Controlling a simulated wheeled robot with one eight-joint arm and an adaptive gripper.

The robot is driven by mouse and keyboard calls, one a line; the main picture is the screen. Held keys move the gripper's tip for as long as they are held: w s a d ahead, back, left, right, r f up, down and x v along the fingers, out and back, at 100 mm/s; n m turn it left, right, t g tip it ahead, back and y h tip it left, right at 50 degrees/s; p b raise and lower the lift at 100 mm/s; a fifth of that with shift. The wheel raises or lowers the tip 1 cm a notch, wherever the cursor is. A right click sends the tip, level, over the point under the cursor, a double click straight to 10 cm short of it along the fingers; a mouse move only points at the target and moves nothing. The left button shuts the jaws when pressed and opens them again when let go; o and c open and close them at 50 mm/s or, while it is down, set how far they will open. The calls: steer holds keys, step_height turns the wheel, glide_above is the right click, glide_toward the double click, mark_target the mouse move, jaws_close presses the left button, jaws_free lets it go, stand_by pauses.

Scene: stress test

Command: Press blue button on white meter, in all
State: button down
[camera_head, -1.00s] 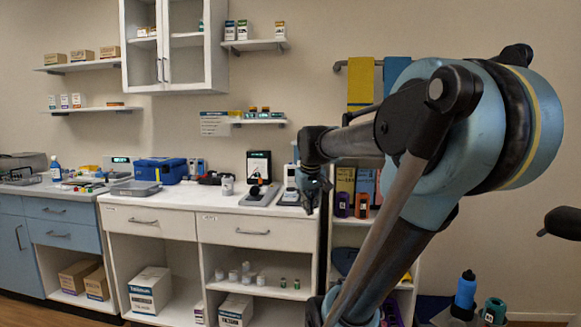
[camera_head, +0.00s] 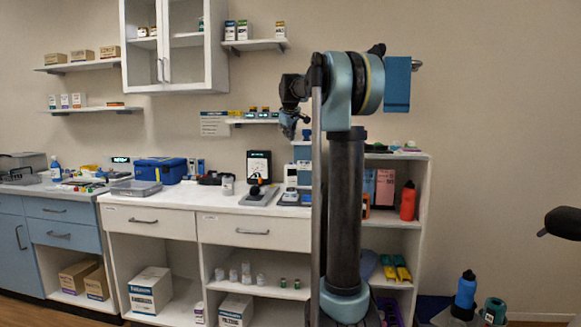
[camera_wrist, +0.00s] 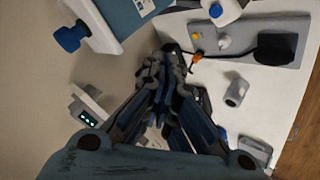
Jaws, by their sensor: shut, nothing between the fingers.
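My gripper (camera_head: 290,128) is shut and empty. It hangs above the right end of the white counter, in front of the wall; its closed fingers also show in the wrist view (camera_wrist: 165,85). A white upright device (camera_head: 291,174) that could be the white meter stands on the counter below my gripper, apart from it. I cannot make out a blue button on it. In the wrist view a white thing with a blue round part (camera_wrist: 216,10) lies at the top edge, partly cut off; I cannot tell whether it is the meter.
A black-faced stand (camera_head: 259,166) stands left of the device. A pale box-like thing with a blue knob (camera_wrist: 70,38) is near my gripper in the wrist view. A wall shelf (camera_head: 258,122) with small items is beside my gripper. A blue case (camera_head: 160,170) sits farther left.

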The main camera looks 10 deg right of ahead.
steer(key=shift+w+r, duration=0.1)
steer(key=shift+w, duration=0.1)
glide_above(289, 164)
steer(key=shift+w+f, duration=0.15)
steer(key=shift+f, duration=4.25)
steer(key=shift+f, duration=0.8)
steer(key=shift+r, duration=0.9)
steer(key=shift+r, duration=0.1)
